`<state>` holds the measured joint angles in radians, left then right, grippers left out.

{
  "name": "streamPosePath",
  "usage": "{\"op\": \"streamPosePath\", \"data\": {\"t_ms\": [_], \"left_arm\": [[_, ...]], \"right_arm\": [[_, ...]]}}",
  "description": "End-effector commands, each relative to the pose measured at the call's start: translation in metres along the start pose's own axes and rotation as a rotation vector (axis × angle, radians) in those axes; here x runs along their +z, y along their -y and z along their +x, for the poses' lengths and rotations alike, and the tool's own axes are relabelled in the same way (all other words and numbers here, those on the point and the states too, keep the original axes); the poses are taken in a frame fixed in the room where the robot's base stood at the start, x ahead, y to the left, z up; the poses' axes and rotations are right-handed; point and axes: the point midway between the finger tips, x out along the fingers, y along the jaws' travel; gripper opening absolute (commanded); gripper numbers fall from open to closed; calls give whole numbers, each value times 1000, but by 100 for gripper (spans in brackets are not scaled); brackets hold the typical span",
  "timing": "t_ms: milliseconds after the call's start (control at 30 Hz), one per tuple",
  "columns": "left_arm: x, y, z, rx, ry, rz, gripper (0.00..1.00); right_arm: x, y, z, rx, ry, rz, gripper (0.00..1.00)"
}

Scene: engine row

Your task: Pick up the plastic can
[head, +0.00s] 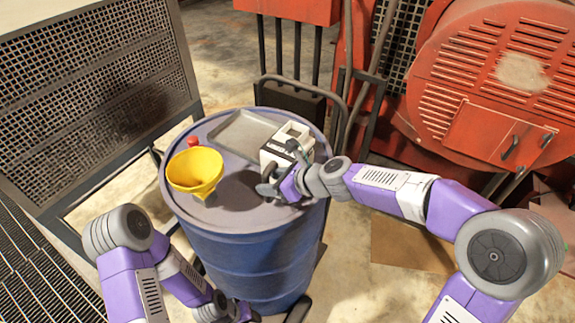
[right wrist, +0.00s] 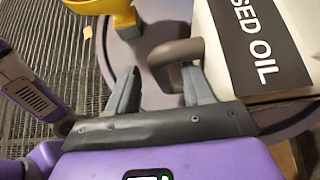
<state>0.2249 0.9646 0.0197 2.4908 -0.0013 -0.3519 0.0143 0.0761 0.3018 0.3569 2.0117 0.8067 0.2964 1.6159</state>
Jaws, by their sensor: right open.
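The plastic can (head: 292,131) is white and stands on top of a blue drum (head: 250,252). In the right wrist view the can (right wrist: 296,45) carries a black label reading "USED OIL" and has a grey-brown handle (right wrist: 178,52). My right gripper (head: 277,170) is at the can's near side and hides part of it. In the right wrist view its open fingers (right wrist: 160,88) are on either side of the handle's lower end; I cannot tell whether they touch it. My left gripper (head: 268,311) is low at the bottom edge, partly cut off, beside the drum.
A yellow funnel (head: 195,172), a small red object (head: 192,141) and a grey tray (head: 240,132) share the drum top. A mesh panel (head: 85,95) stands at left. Red machinery (head: 490,85) stands behind at right.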

Motion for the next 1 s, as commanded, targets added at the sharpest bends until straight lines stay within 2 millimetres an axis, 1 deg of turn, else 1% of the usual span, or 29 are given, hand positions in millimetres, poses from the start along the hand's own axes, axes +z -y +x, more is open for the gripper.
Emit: {"op": "streamPosePath", "data": {"t_ms": [233, 567, 1000], "left_arm": [[0, 0, 0, 0, 0, 0, 43], [0, 0, 0, 0, 0, 0, 43], [0, 0, 0, 0, 0, 0, 43]], "right_arm": [[0, 0, 2, 0, 0, -1, 51], [0, 0, 2, 0, 0, -1, 0], [0, 0, 2, -1, -1, -1, 0]]}}
